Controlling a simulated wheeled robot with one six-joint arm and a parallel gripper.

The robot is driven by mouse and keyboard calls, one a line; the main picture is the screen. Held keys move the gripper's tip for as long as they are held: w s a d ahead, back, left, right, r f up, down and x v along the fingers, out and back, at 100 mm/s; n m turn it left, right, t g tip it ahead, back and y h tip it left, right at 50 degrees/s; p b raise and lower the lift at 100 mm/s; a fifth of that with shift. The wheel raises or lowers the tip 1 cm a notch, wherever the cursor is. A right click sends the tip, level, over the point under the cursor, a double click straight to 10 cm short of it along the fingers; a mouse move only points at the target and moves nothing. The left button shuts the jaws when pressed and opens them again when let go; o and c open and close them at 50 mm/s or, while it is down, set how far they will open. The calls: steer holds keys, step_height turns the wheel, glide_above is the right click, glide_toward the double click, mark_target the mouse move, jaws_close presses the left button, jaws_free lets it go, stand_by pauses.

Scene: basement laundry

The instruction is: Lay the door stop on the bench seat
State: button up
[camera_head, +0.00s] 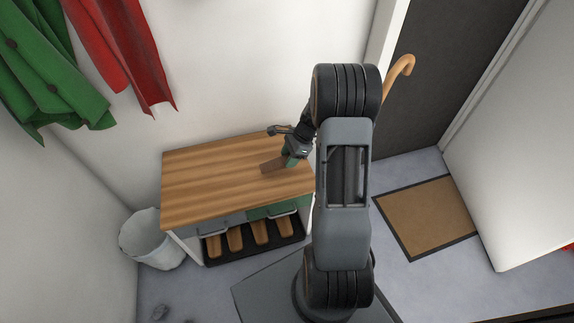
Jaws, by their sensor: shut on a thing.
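The bench (205,177) has a striped wooden seat and stands against the wall left of centre. My gripper (286,147) is over the right part of the bench seat, partly hidden by my arm. It is shut on a brown, wedge-like piece with a green part beside it, which I take as the door stop (272,166). The door stop points left over the seat. I cannot tell whether it touches the seat or is held just above it.
The rest of the seat is bare. Below it are drawer fronts and a dark tray (222,257) with several brown items. A white bin (150,240) stands at left. Green (50,75) and red (125,50) coats hang above. A brown mat (428,217) and a cane (400,66) are at right.

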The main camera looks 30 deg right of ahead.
steer(key=f+b, duration=0.1)
steer(key=f, duration=0.1)
steer(key=f+b, duration=0.1)
steer(key=f, duration=0.1)
steer(key=shift+w+a+f+b, duration=0.1)
steer(key=shift+w+a+b, duration=0.1)
steer(key=shift+w+b, duration=0.15)
steer(key=o, duration=1.1)
